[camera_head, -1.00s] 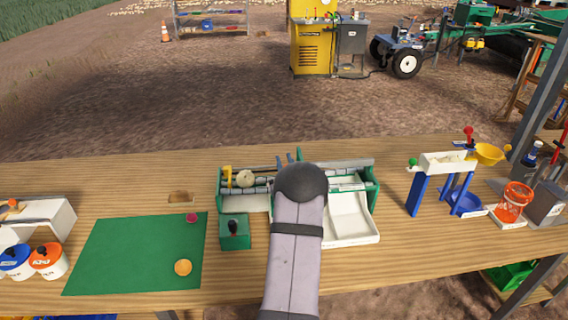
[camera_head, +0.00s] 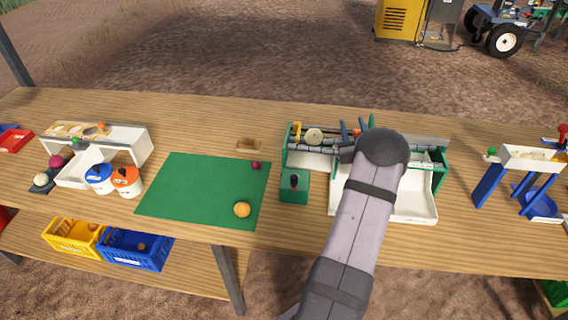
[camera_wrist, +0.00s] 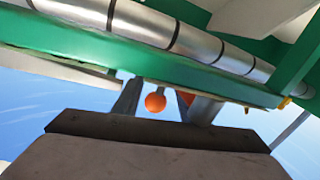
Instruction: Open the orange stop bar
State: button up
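The onion elevator (camera_head: 439,170) stands on the wooden table, with a green frame, grey rollers and a white tray. In the wrist view an orange round knob (camera_wrist: 155,102) shows between my fingers, and a second orange piece (camera_wrist: 184,98) is partly hidden by the right finger. I take these as the orange stop bar; in the head view only a small orange bit (camera_head: 357,132) shows. My gripper (camera_wrist: 163,100) is open, its fingers on either side of the knob. I cannot tell whether they touch it. My arm hides part of the elevator.
A pale onion (camera_head: 314,136) sits on the rollers near a yellow bar (camera_head: 297,132). A green control box (camera_head: 294,186) stands in front. A green mat (camera_head: 190,195) with an orange ball (camera_head: 242,209) lies left. A white stand with blue legs (camera_head: 530,158) is right.

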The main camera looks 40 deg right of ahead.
jog(key=b+v, duration=0.2)
jog(key=v, duration=0.5)
jog(key=shift+f+b, duration=0.1)
jog(key=shift+b, duration=0.3)
jog(key=w+a+g+y, duration=0.1)
jog(key=w+a, duration=0.1)
jog(key=a, duration=0.1)
jog(key=w+a+n+y+p, duration=0.1)
jog(key=w+a, duration=0.1)
jog(key=a, duration=0.2)
jog(key=w+a+g+y+p, duration=0.1)
jog(key=w+a, duration=0.2)
jog(key=shift+a+r+g, duration=0.15)
jog(key=shift+r+g, duration=0.15)
jog(key=shift+r, duration=0.05)
jog(key=s+a+f+n+g+y+p, duration=0.1)
jog(key=a+f+g+y, duration=0.2)
jog(key=a, duration=1.2)
jog(key=shift+s+a+g+y+p, duration=0.2)
jog(key=shift+a+g+y+p, duration=0.15)
jog(key=shift+g, duration=0.35)
